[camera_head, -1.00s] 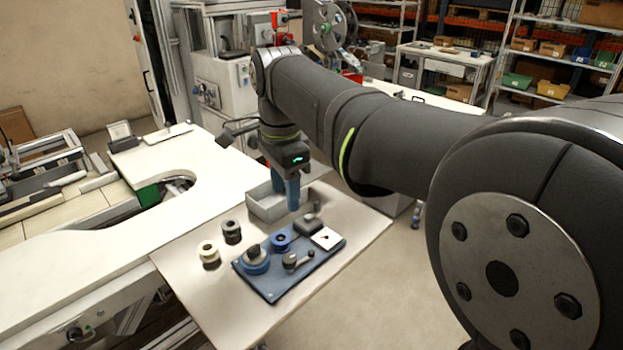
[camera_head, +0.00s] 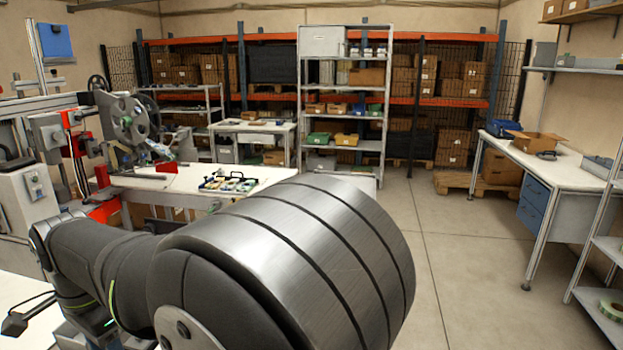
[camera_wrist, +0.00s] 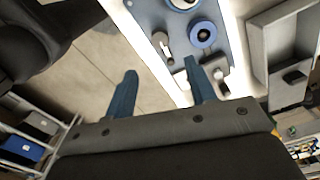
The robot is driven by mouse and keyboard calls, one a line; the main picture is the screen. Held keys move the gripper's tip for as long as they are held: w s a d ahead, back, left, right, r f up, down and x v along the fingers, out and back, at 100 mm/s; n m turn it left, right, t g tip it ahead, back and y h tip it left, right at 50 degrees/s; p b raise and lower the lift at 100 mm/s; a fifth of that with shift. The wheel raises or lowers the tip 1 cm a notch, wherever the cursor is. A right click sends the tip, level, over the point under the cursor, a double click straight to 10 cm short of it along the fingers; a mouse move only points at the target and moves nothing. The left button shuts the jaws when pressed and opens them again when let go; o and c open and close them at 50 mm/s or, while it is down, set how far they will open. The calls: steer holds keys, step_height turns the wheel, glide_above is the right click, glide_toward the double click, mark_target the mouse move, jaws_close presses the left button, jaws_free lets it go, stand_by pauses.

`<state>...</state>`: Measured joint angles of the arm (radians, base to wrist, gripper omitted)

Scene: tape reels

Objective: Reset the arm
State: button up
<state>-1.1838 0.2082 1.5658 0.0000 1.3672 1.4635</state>
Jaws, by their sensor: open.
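The right finger overlaps the plate's near end in the picture, beside a white square piece. I cannot tell the height above them. In the head view my arm fills the lower left and centre, and the gripper's fingers are out of sight.
A grey tray (camera_wrist: 259,48) at right in the wrist view holds a small dark item (camera_wrist: 294,77). The head view shows a reel machine (camera_head: 128,118) at left, shelving (camera_head: 343,110) behind, a workbench (camera_head: 575,172) at right and open floor between.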

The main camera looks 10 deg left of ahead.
step_height(320, 180, down, 10)
steer(key=shift+f, duration=0.2)
stand_by(0.4)
step_height(320, 180, up, 18)
step_height(320, 180, down, 18)
steer(key=shift+r, duration=0.2)
steer(key=shift+f+n, duration=0.25)
steer(key=shift+n, duration=0.05)
steer(key=n, duration=0.4)
steer(key=shift+n, duration=0.3)
steer(key=n, duration=0.6)
steer(key=shift+r, duration=1.7)
